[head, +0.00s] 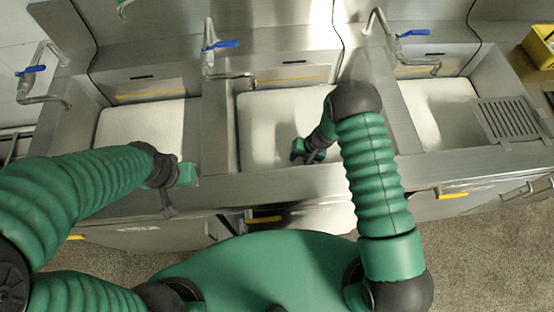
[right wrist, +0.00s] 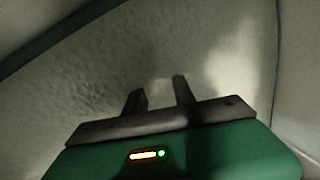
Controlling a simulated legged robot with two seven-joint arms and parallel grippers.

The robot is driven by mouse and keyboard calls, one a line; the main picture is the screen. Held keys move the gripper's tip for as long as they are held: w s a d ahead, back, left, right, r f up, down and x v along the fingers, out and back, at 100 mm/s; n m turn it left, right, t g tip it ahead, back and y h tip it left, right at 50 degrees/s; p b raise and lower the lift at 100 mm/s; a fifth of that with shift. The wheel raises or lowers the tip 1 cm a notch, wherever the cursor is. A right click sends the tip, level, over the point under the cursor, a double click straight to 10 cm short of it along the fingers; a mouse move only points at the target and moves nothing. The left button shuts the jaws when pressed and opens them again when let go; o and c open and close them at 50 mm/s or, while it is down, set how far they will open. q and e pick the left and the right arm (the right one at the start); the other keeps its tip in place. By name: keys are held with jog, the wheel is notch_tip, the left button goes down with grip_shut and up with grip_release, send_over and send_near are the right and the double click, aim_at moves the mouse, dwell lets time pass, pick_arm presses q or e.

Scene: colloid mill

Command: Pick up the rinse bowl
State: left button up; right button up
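I cannot make out a separate rinse bowl in either view. Three steel sink basins stand in a row in the head view: left (head: 148,122), middle (head: 262,118) and right (head: 428,105), each with a pale bottom. My right gripper (head: 297,153) reaches down into the middle basin. In the right wrist view its two fingers (right wrist: 159,94) are apart with nothing between them, over a pale, bumpy surface. My left gripper (head: 168,208) hangs by the front edge of the sinks, below the left basin; its fingers are too small to read.
Taps with blue levers (head: 220,45) stand behind the basins. A slotted grate (head: 508,118) lies at the right basin's right side. A yellow bin (head: 541,45) is at the far right. Steel dividers separate the basins, and a front rim (head: 280,184) runs along them.

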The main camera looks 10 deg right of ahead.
jog(key=shift+w+a+f, duration=0.1)
jog(key=shift+a+f, duration=0.05)
jog(key=shift+f, duration=0.35)
grip_shut()
dwell(1.0)
